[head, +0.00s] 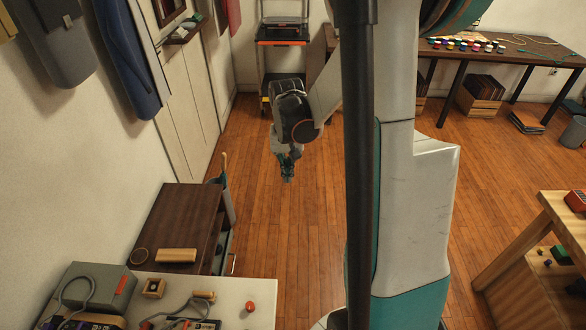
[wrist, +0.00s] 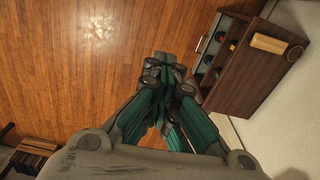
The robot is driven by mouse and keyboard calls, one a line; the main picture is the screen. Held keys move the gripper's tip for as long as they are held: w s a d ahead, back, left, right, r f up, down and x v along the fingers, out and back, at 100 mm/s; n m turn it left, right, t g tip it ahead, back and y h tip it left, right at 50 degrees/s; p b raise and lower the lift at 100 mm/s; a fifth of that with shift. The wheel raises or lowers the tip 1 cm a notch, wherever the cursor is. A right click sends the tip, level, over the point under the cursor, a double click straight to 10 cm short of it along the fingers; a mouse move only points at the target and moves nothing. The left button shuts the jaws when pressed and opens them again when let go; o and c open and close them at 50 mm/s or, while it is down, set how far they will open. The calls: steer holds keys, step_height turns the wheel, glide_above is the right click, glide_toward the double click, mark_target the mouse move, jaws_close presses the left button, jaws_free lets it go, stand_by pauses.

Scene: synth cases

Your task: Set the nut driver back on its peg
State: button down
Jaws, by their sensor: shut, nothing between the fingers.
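My gripper (head: 287,172) hangs over open wooden floor in the head view, beyond the dark brown cabinet (head: 176,215) and to its right. In the wrist view my gripper (wrist: 166,68) has its fingers together, with nothing held. I cannot pick out the nut driver or its peg for sure in either view. Several small coloured things (wrist: 218,56) lie in the cabinet's open front in the wrist view; they are too small to name.
A pale wooden block (head: 176,255) and a ring (head: 139,255) rest on the cabinet. A white table (head: 262,288) at the front holds a grey box (head: 98,280) and a red object (head: 250,307). A wooden bench (head: 545,215) stands at right. The middle floor is clear.

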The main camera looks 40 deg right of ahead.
steer(key=shift+d, duration=0.25)
steer(key=shift+s+d, duration=0.1)
steer(key=shift+d, duration=0.25)
steer(key=shift+d, duration=0.3)
stand_by(0.4)
steer(key=shift+s+d+m, duration=0.15)
steer(key=shift+s+d, duration=0.1)
steer(key=shift+d, duration=0.25)
steer(key=shift+s+d+m, duration=0.15)
steer(key=shift+s+d, duration=0.1)
steer(key=shift+d, duration=0.2)
steer(key=shift+s+d, duration=0.15)
steer(key=shift+d, duration=0.15)
steer(key=shift+s+d, duration=0.1)
steer(key=shift+d, duration=0.2)
steer(key=shift+s+d, duration=0.15)
steer(key=shift+d, duration=0.2)
steer(key=shift+s+d, duration=0.3)
steer(key=shift+d, duration=0.3)
steer(key=shift+s+d, duration=0.15)
steer(key=shift+d, duration=0.15)
